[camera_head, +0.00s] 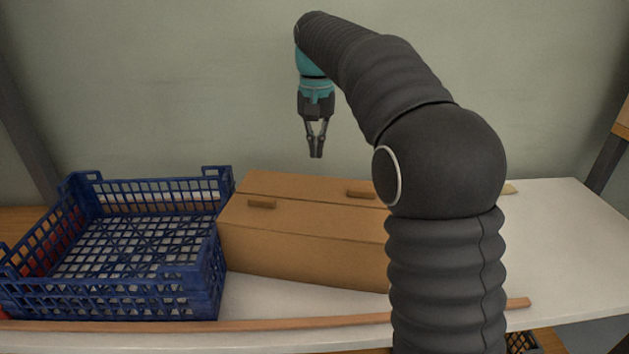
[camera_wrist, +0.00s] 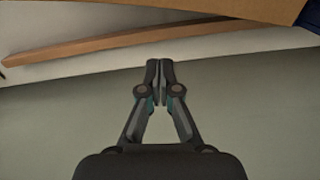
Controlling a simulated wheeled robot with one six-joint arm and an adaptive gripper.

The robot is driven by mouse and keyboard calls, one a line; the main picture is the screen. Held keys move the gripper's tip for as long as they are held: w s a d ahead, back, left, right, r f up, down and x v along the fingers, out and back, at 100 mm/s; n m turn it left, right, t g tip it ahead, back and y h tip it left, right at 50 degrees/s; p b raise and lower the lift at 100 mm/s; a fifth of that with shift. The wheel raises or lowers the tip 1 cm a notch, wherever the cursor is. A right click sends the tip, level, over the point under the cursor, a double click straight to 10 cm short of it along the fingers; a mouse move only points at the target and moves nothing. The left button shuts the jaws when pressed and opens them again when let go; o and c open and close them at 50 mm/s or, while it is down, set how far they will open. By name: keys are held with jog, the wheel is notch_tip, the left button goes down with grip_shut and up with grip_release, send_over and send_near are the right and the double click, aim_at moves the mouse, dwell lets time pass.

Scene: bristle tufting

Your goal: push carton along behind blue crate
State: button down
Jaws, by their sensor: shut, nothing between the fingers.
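The blue crate (camera_head: 110,292) stands at the left of the white shelf, open at the top. The brown carton (camera_head: 305,262) lies closed just right of it, its left end close against the crate; I cannot tell if they touch. My arm hides the carton's right end. My gripper (camera_head: 316,156) points down, shut and empty, in the air above the carton's back edge, near the wall. In the wrist view, the shut fingertips (camera_wrist: 159,67) show against the wall. The carton's edge (camera_wrist: 230,9) is at the top, and a corner of the crate (camera_wrist: 311,14) at top right.
A wooden strip (camera_head: 300,322) runs along the shelf's front edge. Another strip (camera_wrist: 170,36) runs along the back in the wrist view. Small brown pieces (camera_head: 262,203) lie on the carton's top. A plain wall (camera_head: 180,90) stands behind.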

aim_at(314, 183)
notch_tip(314, 183, down, 5)
jog(key=shift+f+b, duration=0.15)
jog(key=shift+b, duration=0.3)
jog(key=shift+s+a+f+b, duration=0.1)
jog(key=shift+s+a+b, duration=0.05)
jog(key=shift+s, duration=0.9)
jog(key=shift+s+a+b, duration=0.1)
jog(key=shift+s+b, duration=0.05)
jog(key=shift+s, duration=0.85)
jog(key=shift+s+a, duration=0.15)
jog(key=shift+s, duration=0.95)
jog(key=shift+s+a, duration=0.1)
jog(key=shift+s, duration=0.95)
jog(key=shift+w, duration=0.1)
